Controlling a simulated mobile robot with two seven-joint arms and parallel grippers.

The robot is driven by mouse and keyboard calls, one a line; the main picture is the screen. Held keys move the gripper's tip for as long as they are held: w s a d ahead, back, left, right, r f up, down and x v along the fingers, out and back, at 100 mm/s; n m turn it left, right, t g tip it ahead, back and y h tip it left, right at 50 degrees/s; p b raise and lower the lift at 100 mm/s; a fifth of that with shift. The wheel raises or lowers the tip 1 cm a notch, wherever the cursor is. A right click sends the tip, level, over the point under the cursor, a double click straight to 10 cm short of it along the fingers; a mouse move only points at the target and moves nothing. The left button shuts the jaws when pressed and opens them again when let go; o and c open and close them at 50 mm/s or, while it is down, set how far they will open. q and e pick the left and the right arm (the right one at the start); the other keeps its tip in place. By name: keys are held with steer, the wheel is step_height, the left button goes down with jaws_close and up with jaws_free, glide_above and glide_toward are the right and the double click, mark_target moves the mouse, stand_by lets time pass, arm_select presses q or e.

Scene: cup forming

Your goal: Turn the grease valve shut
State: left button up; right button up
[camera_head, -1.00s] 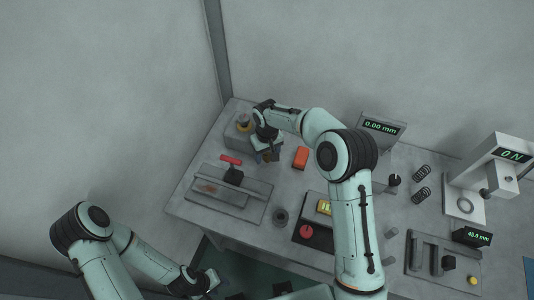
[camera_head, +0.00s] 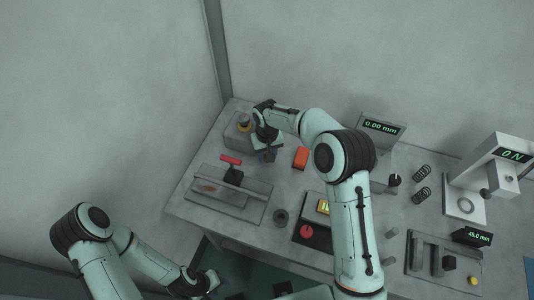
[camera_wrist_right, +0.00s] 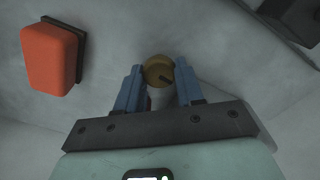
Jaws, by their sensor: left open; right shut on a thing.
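The grease valve (camera_wrist_right: 157,70) shows in the right wrist view as a round brass knob with a dark mark on its face. My right gripper (camera_wrist_right: 160,82) has its two blue fingers on either side of the knob, shut on it. In the head view my right gripper (camera_head: 269,153) is at the back left of the bench, and the wrist and fingers hide the knob there. My left gripper (camera_head: 212,282) is open and empty, low in front of the bench's edge.
An orange-red block (camera_head: 300,158) stands just right of the right gripper; it also shows in the wrist view (camera_wrist_right: 50,57). A red-handled fixture (camera_head: 231,161) lies nearer the front.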

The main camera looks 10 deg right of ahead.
steer(key=m, duration=1.1)
steer(key=shift+d+r+m, duration=0.1)
steer(key=shift+m, duration=0.2)
arm_select(q)
steer(key=shift+w+r+p, duration=0.25)
steer(key=shift+r+p, duration=0.05)
steer(key=shift+r, duration=0.05)
arm_select(e)
steer(key=shift+s+m, duration=0.1)
steer(key=shift+m, duration=2.2)
steer(key=o, duration=1)
steer(key=shift+o, duration=0.2)
arm_select(q)
steer(key=shift+w+r+p, duration=0.5)
steer(key=shift+w+r, duration=0.05)
steer(key=shift+r, duration=0.1)
arm_select(e)
step_height(320, 180, up, 13)
steer(key=shift+r, duration=0.15)
